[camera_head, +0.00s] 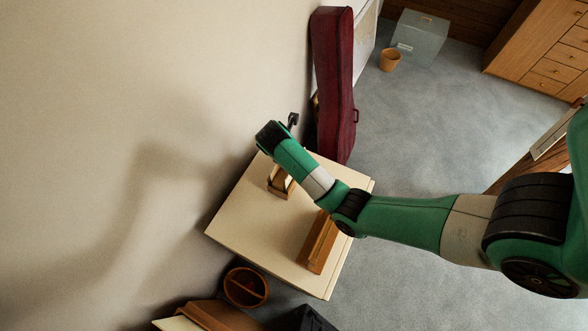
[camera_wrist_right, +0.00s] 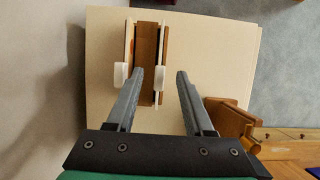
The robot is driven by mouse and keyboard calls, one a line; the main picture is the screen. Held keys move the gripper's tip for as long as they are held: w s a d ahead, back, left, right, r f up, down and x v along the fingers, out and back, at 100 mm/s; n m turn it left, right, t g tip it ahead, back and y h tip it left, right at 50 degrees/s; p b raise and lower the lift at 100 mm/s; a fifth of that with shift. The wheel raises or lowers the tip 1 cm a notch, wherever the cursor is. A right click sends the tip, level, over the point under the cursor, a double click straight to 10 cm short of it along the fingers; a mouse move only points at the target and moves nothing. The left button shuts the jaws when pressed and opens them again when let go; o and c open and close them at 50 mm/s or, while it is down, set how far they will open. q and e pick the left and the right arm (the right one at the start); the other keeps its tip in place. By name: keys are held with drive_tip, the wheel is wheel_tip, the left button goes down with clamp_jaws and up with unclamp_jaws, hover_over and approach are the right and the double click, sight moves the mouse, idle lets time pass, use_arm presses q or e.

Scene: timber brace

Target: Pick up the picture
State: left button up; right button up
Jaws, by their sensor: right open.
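No picture face can be seen in either view. A narrow upright wooden piece (camera_wrist_right: 146,48) with thin pale edges and a dark gap stands on the cream table, seen from above in the right wrist view; it may be the picture, seen edge-on. Two white blocks flank it. It also shows in the head view (camera_head: 280,182), partly behind my right arm. My right gripper (camera_wrist_right: 160,74) is open and empty. My left gripper is not in view.
The cream table (camera_head: 235,217) stands against the wall. A brown wooden object (camera_head: 317,243) lies near its front edge. A dark red instrument case (camera_head: 332,85) leans behind it. A round brown bin (camera_head: 246,288) is on the floor. The table's left part is clear.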

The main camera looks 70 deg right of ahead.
drive_tip(key=b+x, duration=0.1)
drive_tip(key=x, duration=0.6)
drive_tip(key=shift+d+f, duration=0.15)
drive_tip(key=shift+f, duration=0.1)
clamp_jaws()
